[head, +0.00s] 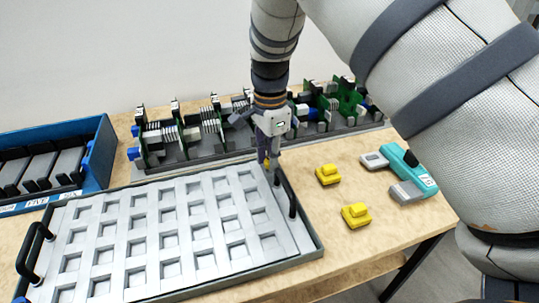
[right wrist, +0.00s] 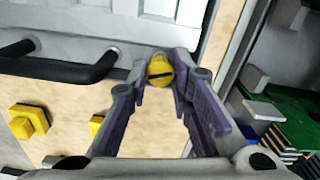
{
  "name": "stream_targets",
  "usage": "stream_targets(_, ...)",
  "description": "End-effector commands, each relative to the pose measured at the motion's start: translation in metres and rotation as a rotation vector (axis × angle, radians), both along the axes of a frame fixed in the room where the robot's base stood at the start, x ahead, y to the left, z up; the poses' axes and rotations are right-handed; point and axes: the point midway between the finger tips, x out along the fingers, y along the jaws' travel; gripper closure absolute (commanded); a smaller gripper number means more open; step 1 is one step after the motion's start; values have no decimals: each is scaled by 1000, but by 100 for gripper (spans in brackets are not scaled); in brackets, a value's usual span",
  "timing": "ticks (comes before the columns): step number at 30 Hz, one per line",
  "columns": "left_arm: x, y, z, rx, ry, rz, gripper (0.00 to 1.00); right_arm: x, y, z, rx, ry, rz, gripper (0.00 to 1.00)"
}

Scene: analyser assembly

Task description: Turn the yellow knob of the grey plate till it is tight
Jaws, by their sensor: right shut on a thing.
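The grey plate (head: 150,243) with its grid of square recesses lies at the front of the table. The yellow knob (head: 267,163) is at its far right corner, mostly hidden by my gripper. In the right wrist view, the knob (right wrist: 160,66) shows a dark slot across its face. My right gripper (head: 268,166) points down at that corner and is shut on the knob, with a fingertip on each side of it. The plate's edge also shows in the right wrist view (right wrist: 165,20). My left gripper is not in view.
Black handles stand at the plate's right (head: 292,200) and left (head: 30,258) ends. A rack of green circuit boards (head: 180,138) stands behind. Two yellow blocks (head: 328,174) (head: 356,215) and a teal-and-grey device (head: 410,170) lie right. A blue bin (head: 95,155) stands left.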

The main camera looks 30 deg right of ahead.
Motion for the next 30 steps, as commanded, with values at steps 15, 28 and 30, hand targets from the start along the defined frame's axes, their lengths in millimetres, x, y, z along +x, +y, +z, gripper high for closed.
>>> stream_targets(15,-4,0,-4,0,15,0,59,3,-2,6,-4,-16,-488,100)
stream_targets(28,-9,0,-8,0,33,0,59,3,-2,6,-1,-17,-897,100)
stream_targets(30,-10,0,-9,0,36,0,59,3,-2,6,-1,-18,-963,100)
